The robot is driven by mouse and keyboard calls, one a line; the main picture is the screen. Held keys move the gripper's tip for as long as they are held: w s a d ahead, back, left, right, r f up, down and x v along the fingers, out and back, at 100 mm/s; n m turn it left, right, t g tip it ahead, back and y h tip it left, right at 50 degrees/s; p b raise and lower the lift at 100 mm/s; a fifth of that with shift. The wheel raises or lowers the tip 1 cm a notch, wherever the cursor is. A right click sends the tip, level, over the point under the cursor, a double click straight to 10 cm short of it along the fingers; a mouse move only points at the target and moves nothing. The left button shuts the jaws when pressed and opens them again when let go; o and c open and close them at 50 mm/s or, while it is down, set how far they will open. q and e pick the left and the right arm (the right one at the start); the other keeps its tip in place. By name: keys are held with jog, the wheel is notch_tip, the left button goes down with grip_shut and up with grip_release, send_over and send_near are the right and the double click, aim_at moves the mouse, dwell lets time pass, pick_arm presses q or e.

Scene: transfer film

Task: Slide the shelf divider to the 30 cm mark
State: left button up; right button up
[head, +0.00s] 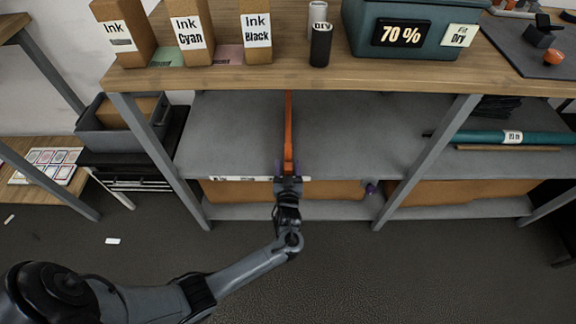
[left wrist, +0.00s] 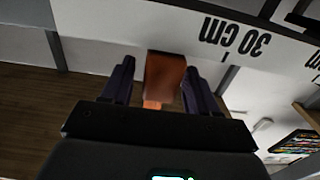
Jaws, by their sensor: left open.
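The shelf divider (head: 289,130) is an upright orange panel running front to back on the grey middle shelf. Its front end (left wrist: 165,75) shows orange-brown in the left wrist view. My left gripper (head: 288,170) is at the shelf's front edge, its open dark fingers (left wrist: 158,85) on either side of that end, with visible gaps. The white scale strip (head: 240,179) runs along the shelf edge. Its "30 cm" mark (left wrist: 232,38) appears upside down in the left wrist view, to the right of the divider and apart from it. My right gripper is not in view.
The grey shelf (head: 235,130) is bare on both sides of the divider. Metal uprights (head: 425,160) bound this bay. Ink boxes (head: 190,25) and a teal dry box (head: 415,30) stand on the wooden top above. A teal roll (head: 490,137) lies in the right bay.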

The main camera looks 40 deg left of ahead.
pick_arm(q)
jog(key=shift+x, duration=0.75)
jog(key=shift+w, duration=0.1)
grip_shut()
